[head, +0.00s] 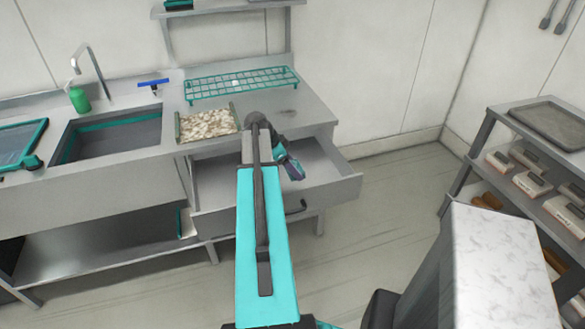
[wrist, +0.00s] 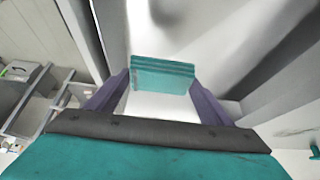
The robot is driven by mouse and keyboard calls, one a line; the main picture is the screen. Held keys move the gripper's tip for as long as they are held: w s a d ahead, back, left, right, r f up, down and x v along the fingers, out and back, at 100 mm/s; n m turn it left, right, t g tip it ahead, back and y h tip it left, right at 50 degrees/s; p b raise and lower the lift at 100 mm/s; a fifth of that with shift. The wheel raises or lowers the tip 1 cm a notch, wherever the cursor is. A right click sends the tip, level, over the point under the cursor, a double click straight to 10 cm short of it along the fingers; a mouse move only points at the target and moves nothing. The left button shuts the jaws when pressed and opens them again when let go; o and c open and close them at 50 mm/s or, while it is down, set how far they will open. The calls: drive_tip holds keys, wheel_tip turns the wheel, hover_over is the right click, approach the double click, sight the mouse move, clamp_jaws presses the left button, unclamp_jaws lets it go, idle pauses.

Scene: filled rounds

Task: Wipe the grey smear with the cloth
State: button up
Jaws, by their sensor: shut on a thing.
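My gripper (head: 293,171) is over the open drawer (head: 334,190) under the counter in the head view. In the wrist view its purple fingers are shut on a folded teal cloth (wrist: 162,74), with the pale drawer interior behind it. I cannot make out the cloth in the head view, where my arm and gripper cover that spot. The grey smear (head: 288,113) is a small dark patch on the counter's right part, behind my gripper and in front of the wire rack.
A teal wire rack (head: 241,84) and a tray of pale pieces (head: 208,124) stand on the counter (head: 310,107). The sink (head: 112,133) is to the left. A shelf (head: 485,140) with a dark tray and boxes is at right. Floor right of the drawer is clear.

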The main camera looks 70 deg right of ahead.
drive_tip(key=o, duration=0.5)
drive_tip(key=shift+c, duration=1.3)
drive_tip(key=shift+w+a, duration=0.2)
drive_tip(key=shift+w, duration=0.35)
drive_tip(key=w+a+r+n+t+h+b, duration=0.1)
drive_tip(key=w+a+n+t, duration=0.2)
drive_tip(key=w+a+n, duration=0.8)
drive_tip(key=w+a+r+n+t+h+b, duration=0.1)
drive_tip(key=w+a+n+t, duration=0.3)
drive_tip(key=w+a, duration=1.5)
drive_tip(key=w+a+n+t+y, duration=0.1)
drive_tip(key=w+a+n, duration=0.3)
drive_tip(key=a, duration=0.8)
drive_tip(key=w+a+n+t+y+b, duration=0.1)
drive_tip(key=w+a+n+y, duration=0.2)
drive_tip(key=a, duration=0.9)
drive_tip(key=w+a+n+t+y, duration=0.1)
drive_tip(key=w+a+n, duration=0.5)
drive_tip(key=a, duration=0.6)
drive_tip(key=shift+w+a+r+t+y+b, duration=0.15)
drive_tip(key=shift+w+a+t+y+b, duration=0.2)
drive_tip(key=shift+w, duration=0.3)
